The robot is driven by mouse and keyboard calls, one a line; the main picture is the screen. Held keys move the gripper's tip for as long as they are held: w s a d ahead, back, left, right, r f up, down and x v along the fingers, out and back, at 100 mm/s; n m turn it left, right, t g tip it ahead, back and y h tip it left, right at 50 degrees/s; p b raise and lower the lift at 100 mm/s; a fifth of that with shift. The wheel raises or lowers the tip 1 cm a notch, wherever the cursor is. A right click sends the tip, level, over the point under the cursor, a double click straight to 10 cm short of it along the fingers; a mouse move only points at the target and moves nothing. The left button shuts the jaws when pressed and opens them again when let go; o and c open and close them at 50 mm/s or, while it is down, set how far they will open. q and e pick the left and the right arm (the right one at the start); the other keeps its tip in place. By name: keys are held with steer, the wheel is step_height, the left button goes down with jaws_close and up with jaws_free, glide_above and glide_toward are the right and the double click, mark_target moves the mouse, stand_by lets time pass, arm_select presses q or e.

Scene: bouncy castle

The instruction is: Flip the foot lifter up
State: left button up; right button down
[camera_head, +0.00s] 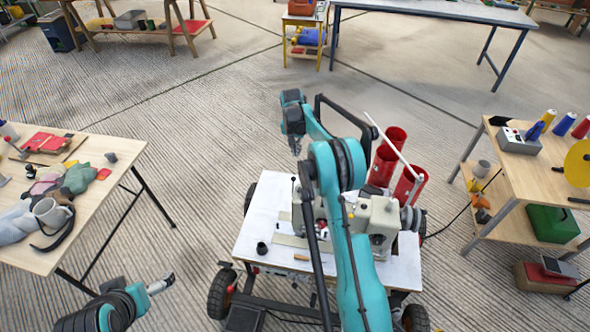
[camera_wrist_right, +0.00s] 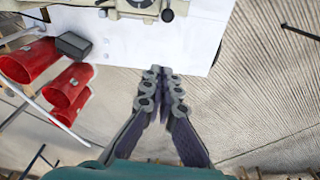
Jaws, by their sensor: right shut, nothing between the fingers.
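A cream sewing machine (camera_head: 382,214) stands on a white-topped wheeled cart (camera_head: 262,215), partly hidden behind my right arm. Its edge also shows at the top of the right wrist view (camera_wrist_right: 130,6), with a round dark knob (camera_wrist_right: 167,15). I cannot make out the foot lifter in either view. My right gripper (camera_head: 296,146) is beyond the cart's far edge, apart from the machine. In the right wrist view its fingers (camera_wrist_right: 160,72) are together and empty. My left gripper (camera_head: 161,284) is at the lower left, away from the cart; its finger gap is unclear.
Red cylinders (camera_head: 411,186) stand behind the machine, with a thin white rod (camera_head: 392,143) near them. A wooden bench (camera_head: 500,190) with thread cones is at right. The floor beyond the cart is clear.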

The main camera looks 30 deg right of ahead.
step_height(320, 180, down, 11)
steer(key=d+b, duration=0.1)
steer(key=b, duration=0.3)
steer(key=shift+s+a+r+b, duration=0.15)
steer(key=shift+s+a+r, duration=0.15)
steer(key=shift+s+a, duration=0.25)
steer(key=shift+s+a+r+b, duration=0.15)
steer(key=shift+s+a+r, duration=0.1)
steer(key=shift+s+a, duration=0.25)
steer(key=shift+a+r, duration=0.1)
steer(key=shift+a, duration=0.1)
